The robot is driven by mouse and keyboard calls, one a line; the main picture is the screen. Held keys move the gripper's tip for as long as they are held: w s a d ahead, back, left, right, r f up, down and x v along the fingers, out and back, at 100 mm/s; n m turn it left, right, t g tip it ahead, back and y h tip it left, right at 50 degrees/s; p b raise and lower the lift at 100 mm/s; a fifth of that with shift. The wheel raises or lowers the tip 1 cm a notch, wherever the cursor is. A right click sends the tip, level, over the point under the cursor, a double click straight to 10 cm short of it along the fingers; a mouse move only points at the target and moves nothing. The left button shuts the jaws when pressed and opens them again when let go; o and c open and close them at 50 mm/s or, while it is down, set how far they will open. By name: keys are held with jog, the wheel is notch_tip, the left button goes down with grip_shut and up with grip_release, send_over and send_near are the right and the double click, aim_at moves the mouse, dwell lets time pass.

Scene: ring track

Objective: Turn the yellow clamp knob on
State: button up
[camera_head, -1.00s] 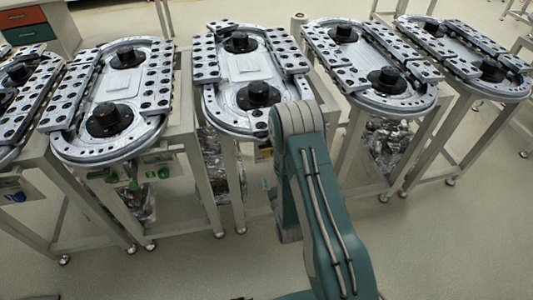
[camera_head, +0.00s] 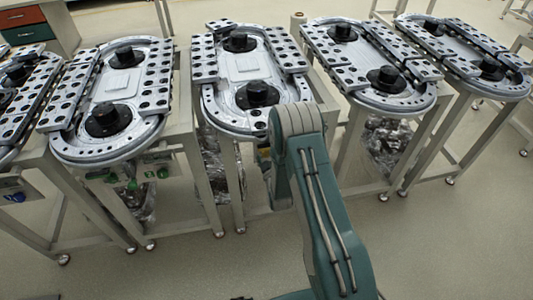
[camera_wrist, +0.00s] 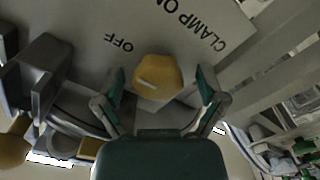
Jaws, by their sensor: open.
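The yellow clamp knob (camera_wrist: 158,78) shows in the wrist view, just beyond and between the fingertips of my gripper (camera_wrist: 160,90). The gripper is open, with one finger on each side of the knob and a visible gap to it. A pale line runs across the knob's face, slightly tilted. In the head view my arm reaches down in front of the middle ring track (camera_head: 245,130); the knob and gripper are hidden there.
Several ring tracks on metal-legged tables stand in a row, including one at the left (camera_head: 60,142) and one at the right (camera_head: 370,103). In the wrist view another yellow part (camera_wrist: 14,148) sits at the lower left, near dark grey fittings (camera_wrist: 40,65). Open floor lies in front.

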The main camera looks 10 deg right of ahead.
jog(key=c, duration=1.2)
jog(key=shift+o, duration=0.2)
jog(key=shift+m, duration=0.4)
jog(key=m, duration=0.3)
jog(key=shift+m, duration=0.4)
jog(key=m, duration=1.3)
jog(key=shift+d, duration=0.1)
jog(key=shift+f+m, duration=0.1)
jog(key=shift+m, duration=0.2)
